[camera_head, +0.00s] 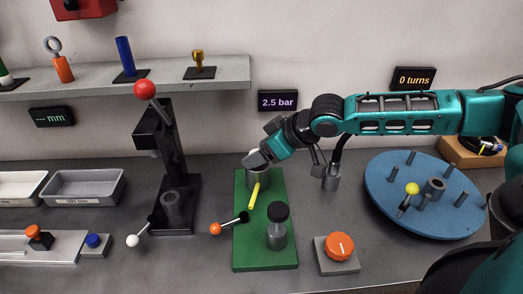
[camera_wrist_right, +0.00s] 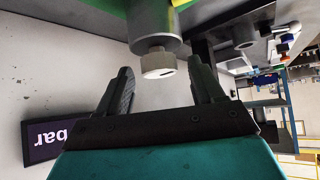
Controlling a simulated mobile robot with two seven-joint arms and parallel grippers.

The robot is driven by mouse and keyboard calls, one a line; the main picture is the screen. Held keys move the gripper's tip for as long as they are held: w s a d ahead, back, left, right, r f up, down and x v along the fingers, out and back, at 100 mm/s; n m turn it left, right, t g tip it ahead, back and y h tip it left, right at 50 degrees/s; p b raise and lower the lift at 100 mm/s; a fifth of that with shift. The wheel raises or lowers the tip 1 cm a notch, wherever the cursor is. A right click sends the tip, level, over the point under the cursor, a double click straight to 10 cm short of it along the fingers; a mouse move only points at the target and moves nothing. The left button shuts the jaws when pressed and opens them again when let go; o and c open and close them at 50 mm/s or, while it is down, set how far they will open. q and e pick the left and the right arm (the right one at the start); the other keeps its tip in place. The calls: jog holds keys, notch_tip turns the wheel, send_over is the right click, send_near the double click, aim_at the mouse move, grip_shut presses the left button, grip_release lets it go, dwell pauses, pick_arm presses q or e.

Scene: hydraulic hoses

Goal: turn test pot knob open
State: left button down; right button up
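The test pot (camera_head: 258,181) is a grey cylinder at the back of a green base plate (camera_head: 262,255). Its knob (camera_wrist_right: 157,63) is a pale grey round cap with a dark mark, seen in the right wrist view. In the head view my gripper mostly hides the knob. My right gripper (camera_head: 256,160) is at the pot's top. In the right wrist view the right gripper (camera_wrist_right: 160,88) is open, with the knob just ahead of and between its fingertips, a gap showing on both sides. My left gripper is not in view.
The green plate also carries a yellow piece (camera_head: 254,196), an orange-ball lever (camera_head: 216,228) and a black-capped cylinder (camera_head: 278,230). A red-ball lever press (camera_head: 145,90) stands left. An orange dial (camera_head: 340,246) and a blue turntable (camera_head: 440,222) are right. A wall display (camera_head: 277,101) reads 2.5 bar.

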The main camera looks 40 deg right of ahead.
jog(key=c, duration=1)
jog(key=shift+c, duration=0.2)
jog(key=shift+d+n, duration=0.1)
jog(key=shift+n, duration=0.2)
jog(key=shift+w+d+n+g+y, duration=0.15)
jog(key=shift+n+g+y, duration=0.65)
jog(key=shift+n+y, duration=0.45)
jog(key=n+g+y, duration=0.1)
jog(key=n, duration=0.1)
jog(key=n+g+b, duration=0.1)
jog(key=n, duration=0.1)
jog(key=shift+w+f+y+b, duration=0.1)
jog(key=shift+w+y+b, duration=0.1)
jog(key=shift+y+b, duration=0.15)
jog(key=n+g, duration=0.1)
jog(key=n, duration=0.1)
jog(key=n+g, duration=0.1)
jog(key=g, duration=0.1)
jog(key=n+g+y+b, duration=0.1)
jog(key=n, duration=0.1)
jog(key=shift+w+n, duration=0.25)
jog(key=shift+n, duration=0.1)
jog(key=shift+w+n+g+b, duration=0.1)
jog(key=shift+n+g+b, duration=0.45)
jog(key=shift+n+g, duration=1.15)
jog(key=shift+d, duration=0.1)
